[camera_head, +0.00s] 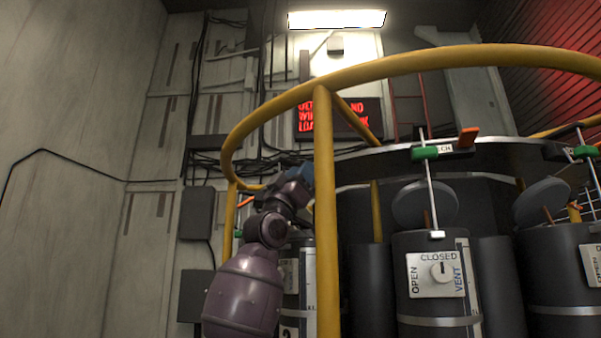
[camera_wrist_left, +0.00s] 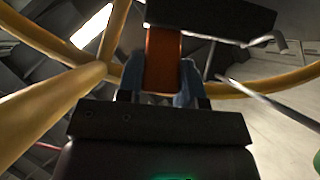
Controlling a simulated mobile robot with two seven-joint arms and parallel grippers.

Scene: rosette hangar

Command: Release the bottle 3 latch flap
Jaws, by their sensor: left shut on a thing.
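My left gripper (camera_head: 303,174) reaches up beside the yellow rail post in the head view. Its blue fingers also show in the left wrist view (camera_wrist_left: 160,78), shut on an orange latch flap (camera_wrist_left: 162,55), one finger on each side. The flap meets a dark block (camera_wrist_left: 225,17) at its top end. In the head view the held flap is hidden behind the gripper and post. A bottle (camera_head: 290,288) stands behind my left arm, mostly covered; its number cannot be read surely. My right gripper is not in view.
A yellow guard rail (camera_head: 325,215) curves around the rack close to my left arm. Another orange flap (camera_head: 468,137) sits above a dark bottle (camera_head: 435,316) whose plate reads OPEN, CLOSED and VENT. A thin rod (camera_wrist_left: 270,100) crosses right of the fingers.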

